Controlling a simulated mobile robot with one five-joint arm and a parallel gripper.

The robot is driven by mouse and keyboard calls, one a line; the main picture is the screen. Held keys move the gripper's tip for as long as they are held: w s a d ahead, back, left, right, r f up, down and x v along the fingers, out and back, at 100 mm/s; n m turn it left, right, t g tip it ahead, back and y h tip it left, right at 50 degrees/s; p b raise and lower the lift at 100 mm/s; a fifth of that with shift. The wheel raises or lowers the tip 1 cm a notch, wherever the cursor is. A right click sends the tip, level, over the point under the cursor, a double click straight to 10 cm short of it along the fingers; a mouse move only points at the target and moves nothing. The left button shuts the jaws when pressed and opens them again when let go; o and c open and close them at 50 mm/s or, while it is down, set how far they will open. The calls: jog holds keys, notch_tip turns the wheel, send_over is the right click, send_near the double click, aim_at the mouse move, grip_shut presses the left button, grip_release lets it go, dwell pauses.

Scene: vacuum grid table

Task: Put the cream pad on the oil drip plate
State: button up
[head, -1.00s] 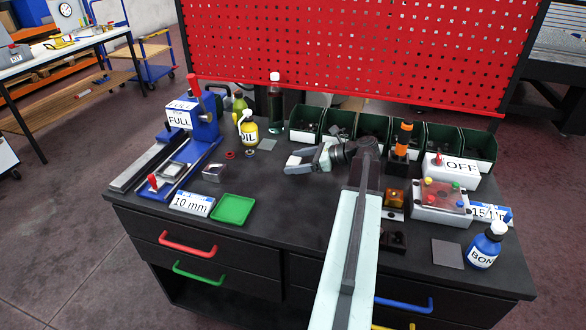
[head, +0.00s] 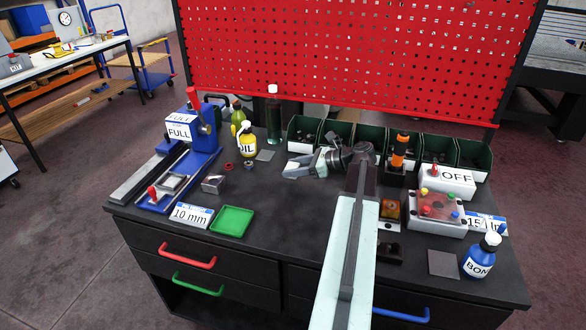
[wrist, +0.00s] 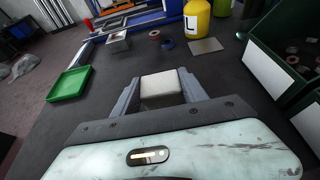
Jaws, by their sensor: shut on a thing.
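My gripper (head: 292,169) is shut on the cream pad (wrist: 162,88), a pale block between its two fingers in the wrist view. In the head view the pad is a small light patch (head: 294,164) at the finger ends. A thin grey square plate (head: 265,155), which I take as the oil drip plate, lies beside the yellow oil bottle (head: 247,139). It also shows in the wrist view (wrist: 206,45), ahead and a little right of the pad. The pad is apart from the plate. Whether it clears the tabletop is hard to tell.
Green bins (head: 304,135) line the back, close right of my gripper. A red ring (head: 228,165), a blue ring (wrist: 167,44) and a metal block (head: 213,183) lie to the left. Another grey plate (head: 443,263) is by the blue bottle. The table between is clear.

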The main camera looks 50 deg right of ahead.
aim_at(293, 166)
notch_tip(293, 166, up, 8)
jog(key=p, duration=0.6)
jog(key=shift+f, duration=0.2)
